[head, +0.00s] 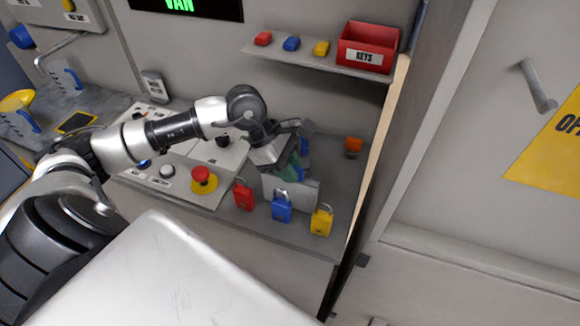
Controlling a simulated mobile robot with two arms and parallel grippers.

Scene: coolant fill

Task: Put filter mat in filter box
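My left gripper (288,153) points down over the right part of the counter, just above a small grey open box (292,190), which looks like the filter box. A green piece (290,172), perhaps the filter mat, shows directly under the gripper at the box's top edge. The hand covers much of it, so I cannot tell whether the fingers are closed on it or how deep it sits. A bit of blue shows behind the gripper. My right gripper is not in view.
A red padlock (243,195), a blue padlock (282,206) and a yellow padlock (321,220) stand in front of the box. A red stop button (203,180) is to the left. A shelf with a red keys box (370,46) hangs above. An orange-topped jar (353,147) stands right.

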